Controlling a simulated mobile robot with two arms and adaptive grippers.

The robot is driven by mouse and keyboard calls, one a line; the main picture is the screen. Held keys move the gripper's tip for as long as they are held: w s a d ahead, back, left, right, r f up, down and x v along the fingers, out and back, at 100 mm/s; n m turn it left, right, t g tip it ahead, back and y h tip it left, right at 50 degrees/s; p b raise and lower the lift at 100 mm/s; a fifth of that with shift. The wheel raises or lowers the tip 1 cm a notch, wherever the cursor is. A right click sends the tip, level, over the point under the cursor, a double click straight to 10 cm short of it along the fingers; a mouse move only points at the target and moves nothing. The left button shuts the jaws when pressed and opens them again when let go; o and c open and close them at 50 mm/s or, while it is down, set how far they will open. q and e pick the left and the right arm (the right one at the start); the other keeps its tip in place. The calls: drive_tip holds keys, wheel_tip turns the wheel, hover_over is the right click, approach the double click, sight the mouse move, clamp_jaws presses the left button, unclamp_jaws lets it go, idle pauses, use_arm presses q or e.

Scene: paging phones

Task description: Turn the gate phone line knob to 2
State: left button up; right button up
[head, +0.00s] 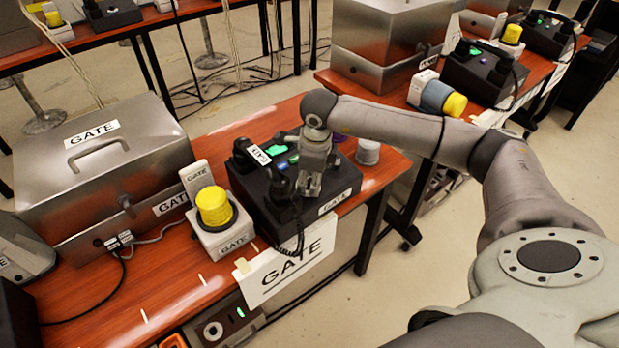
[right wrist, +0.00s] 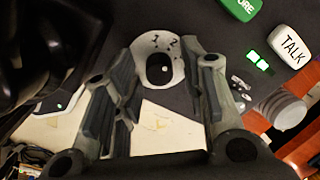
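The gate phone (head: 340,190) is a black box labelled GATE on the red-brown table, with a black handset along its left side. My right gripper (head: 311,186) is over its front part, pointing down. In the right wrist view, the line knob (right wrist: 160,68) is black with a small pale dot, on a whitish round dial (right wrist: 148,42) marked 1 and 2. The right gripper (right wrist: 165,62) is open, with its fingers apart on either side of the knob; I cannot tell if they touch it. I cannot tell which number the knob points to. My left gripper is not in view.
A yellow-topped beacon (head: 214,206) and a metal GATE case (head: 95,165) stand left of the phone. A white GATE sign (head: 290,262) hangs at the table's front edge. The wrist view shows a white TALK button (right wrist: 291,46) and a green button (right wrist: 238,14).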

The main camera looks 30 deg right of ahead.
drive_tip(key=shift+r, duration=0.15)
wheel_tip(320, 180, up, 12)
drive_tip(key=s, duration=0.2)
drive_tip(key=shift+f, duration=0.2)
drive_tip(key=shift+a+f, duration=0.1)
idle(0.6)
